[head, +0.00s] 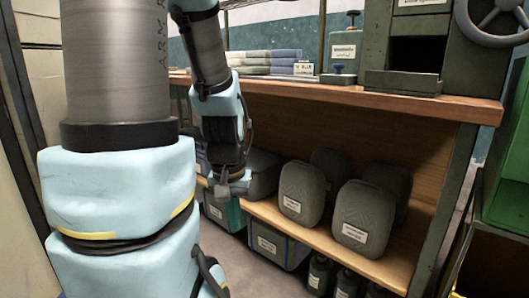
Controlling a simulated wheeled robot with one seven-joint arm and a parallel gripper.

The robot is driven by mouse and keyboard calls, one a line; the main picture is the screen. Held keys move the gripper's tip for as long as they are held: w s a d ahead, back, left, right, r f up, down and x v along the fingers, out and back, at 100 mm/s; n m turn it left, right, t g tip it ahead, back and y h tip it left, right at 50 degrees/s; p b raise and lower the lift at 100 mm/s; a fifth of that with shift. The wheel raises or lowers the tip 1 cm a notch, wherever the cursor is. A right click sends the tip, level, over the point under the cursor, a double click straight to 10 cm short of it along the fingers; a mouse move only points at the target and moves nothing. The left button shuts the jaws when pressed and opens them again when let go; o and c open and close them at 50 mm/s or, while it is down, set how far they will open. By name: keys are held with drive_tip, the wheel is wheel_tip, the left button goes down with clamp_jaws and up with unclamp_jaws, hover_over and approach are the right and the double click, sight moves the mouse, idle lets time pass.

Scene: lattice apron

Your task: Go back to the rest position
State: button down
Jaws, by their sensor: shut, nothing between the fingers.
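My arm fills the left of the head view, with its upper links bending down in front of the shelf unit. My gripper (232,187) hangs at the end of the arm, pointing down, in front of the bench's lower opening. It is small and dark here, shut, with nothing held. It is below the wooden bench top (350,97) and to the left of the grey padded cases. A gap between it and the cases cannot be judged well from this view.
Several grey labelled cases (364,217) stand on the lower wooden shelf (268,212). Labelled bins (270,246) and dark bottles (320,274) are underneath. Folded cloths (270,57) and a blue-green canister (343,50) sit on top. A green bin (508,190) is at right.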

wheel_tip(320, 180, up, 35)
drive_tip(key=p, duration=3.2)
drive_tip(key=shift+f+p, duration=0.15)
drive_tip(key=shift+p, duration=0.2)
